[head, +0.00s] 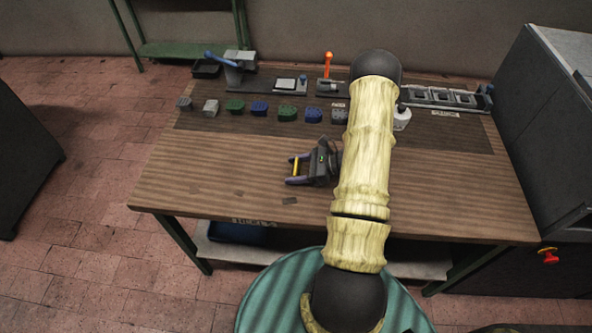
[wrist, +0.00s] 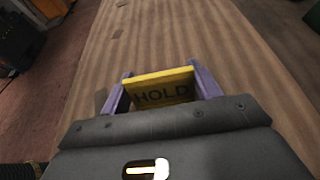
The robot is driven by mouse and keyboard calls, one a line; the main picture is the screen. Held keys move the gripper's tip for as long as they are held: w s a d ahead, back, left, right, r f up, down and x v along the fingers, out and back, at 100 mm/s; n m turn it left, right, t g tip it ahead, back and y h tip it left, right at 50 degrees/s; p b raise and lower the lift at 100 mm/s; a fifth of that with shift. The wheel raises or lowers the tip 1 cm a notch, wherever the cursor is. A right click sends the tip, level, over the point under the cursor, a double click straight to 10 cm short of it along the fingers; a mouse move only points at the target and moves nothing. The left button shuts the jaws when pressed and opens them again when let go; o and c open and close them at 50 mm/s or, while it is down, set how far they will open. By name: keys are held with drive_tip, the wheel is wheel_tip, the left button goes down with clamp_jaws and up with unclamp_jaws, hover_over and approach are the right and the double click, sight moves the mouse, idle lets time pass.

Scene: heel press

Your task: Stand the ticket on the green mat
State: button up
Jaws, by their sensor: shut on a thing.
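My gripper (head: 297,169) is over the front middle of the wooden workbench, pointing left. Its two purple fingers are shut on a yellow ticket (head: 296,166). In the wrist view the ticket (wrist: 158,91) spans between the fingers of my gripper (wrist: 160,88), with the word HOLD on its face and its bright yellow edge at the top. The ticket looks held close above the bench; I cannot tell whether it touches the wood. I cannot make out a green mat on the bench in either view; my arm covers part of the bench.
A row of small coloured blocks (head: 286,113) stands towards the back of the bench (head: 220,170). Behind it are a lever press (head: 238,66), an orange-handled fixture (head: 328,75) and a long grey tray (head: 445,98). A grey cabinet (head: 545,120) borders the right. Bare wood lies left of my gripper.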

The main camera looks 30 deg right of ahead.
sight(296, 166)
wheel_tip(296, 166, up, 10)
drive_tip(key=shift+f+b, duration=0.2)
drive_tip(key=shift+b, duration=0.2)
idle(0.6)
